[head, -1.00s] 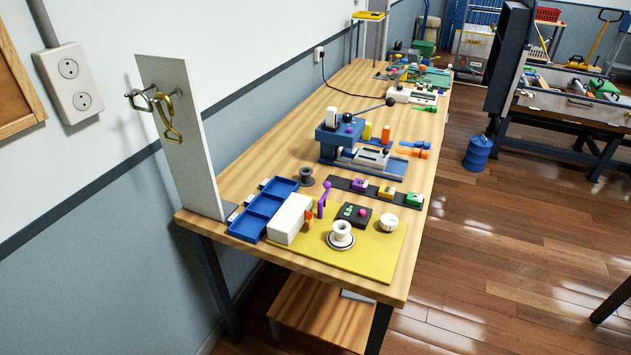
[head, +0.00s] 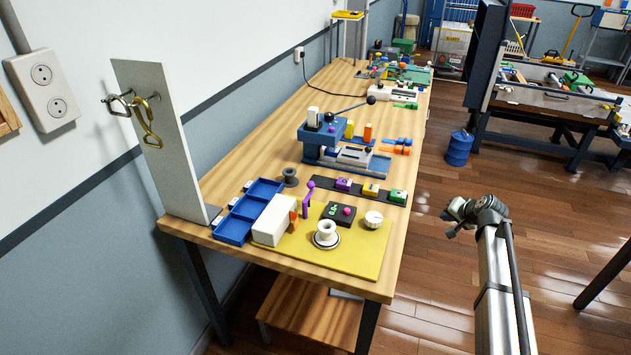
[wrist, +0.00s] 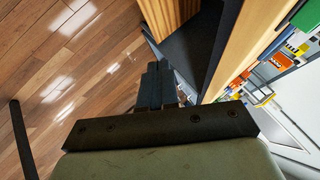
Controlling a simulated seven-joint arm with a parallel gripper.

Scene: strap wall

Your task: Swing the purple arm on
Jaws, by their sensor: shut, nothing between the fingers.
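The purple arm (head: 307,201) stands raised, leaning slightly, with a round knob at its top, at the right side of a white box (head: 274,221) on the bench. A small orange arm (head: 293,219) sits beside it on the same box. My gripper is shut and empty in the wrist view (wrist: 160,82), over the floor beside the bench edge. In the head view my arm is at the right, well apart from the purple arm; the fingertips are hard to make out there. The purple arm is not recognisable in the wrist view.
A yellow mat (head: 345,254) holds a white spool (head: 326,233), a white knob (head: 373,219) and a black button box (head: 338,215). A blue tray (head: 236,228) lies left of the box. A tall white panel (head: 170,160) with hooks stands at the left. A blue press (head: 322,140) is behind.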

